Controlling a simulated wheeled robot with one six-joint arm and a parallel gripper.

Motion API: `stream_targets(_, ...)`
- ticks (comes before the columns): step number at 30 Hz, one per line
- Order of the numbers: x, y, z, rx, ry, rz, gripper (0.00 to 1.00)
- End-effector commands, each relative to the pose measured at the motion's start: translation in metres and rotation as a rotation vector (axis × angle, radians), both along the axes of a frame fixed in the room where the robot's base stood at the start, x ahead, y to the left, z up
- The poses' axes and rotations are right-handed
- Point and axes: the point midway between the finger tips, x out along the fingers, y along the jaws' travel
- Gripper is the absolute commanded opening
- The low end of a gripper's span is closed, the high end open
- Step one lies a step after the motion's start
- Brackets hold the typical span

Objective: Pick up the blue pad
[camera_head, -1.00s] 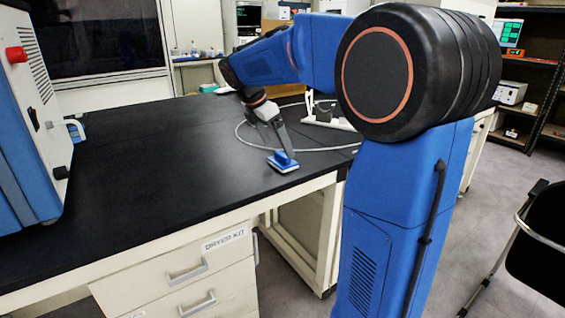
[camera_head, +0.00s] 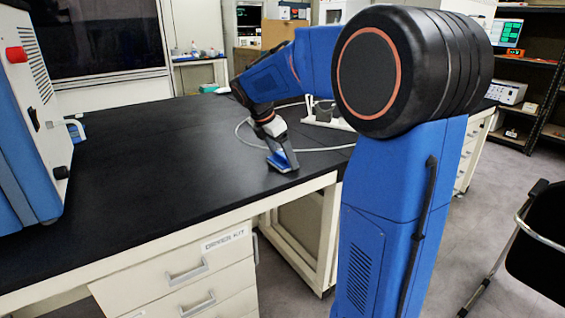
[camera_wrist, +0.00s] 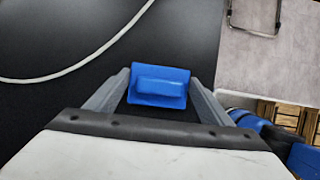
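The blue pad (camera_wrist: 160,85), with a raised block-shaped handle on top, lies on the black bench top near its front right edge. In the wrist view it sits between the two grey fingers of my gripper (camera_wrist: 160,76), one at each side. The fingers are spread to about the pad's width; a firm hold is not visible. In the head view my gripper (camera_head: 281,160) points down at the bench, and its fingers hide most of the pad (camera_head: 292,158).
A grey cable (camera_head: 243,135) curves across the black bench (camera_head: 150,160) behind my gripper. A white and blue machine (camera_head: 40,110) stands at the left. The bench edge and grey floor (camera_wrist: 265,60) are close to the pad's right. The middle of the bench is clear.

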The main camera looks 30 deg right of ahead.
Motion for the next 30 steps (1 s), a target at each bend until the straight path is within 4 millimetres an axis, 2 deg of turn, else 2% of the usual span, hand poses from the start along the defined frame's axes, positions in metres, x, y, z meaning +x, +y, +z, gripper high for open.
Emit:
stream_targets(11, 0.000, 0.000, 0.004, 0.000, -0.001, 0.000, 0.52)
stream_targets(14, 0.001, 0.000, 0.015, -0.001, -0.004, 0.001, 0.52)
stream_targets(24, 0.000, 0.000, 0.075, 0.000, -0.003, -0.001, 0.52)
stream_targets(30, 0.000, 0.000, 0.096, 0.000, -0.002, 0.000, 0.52)
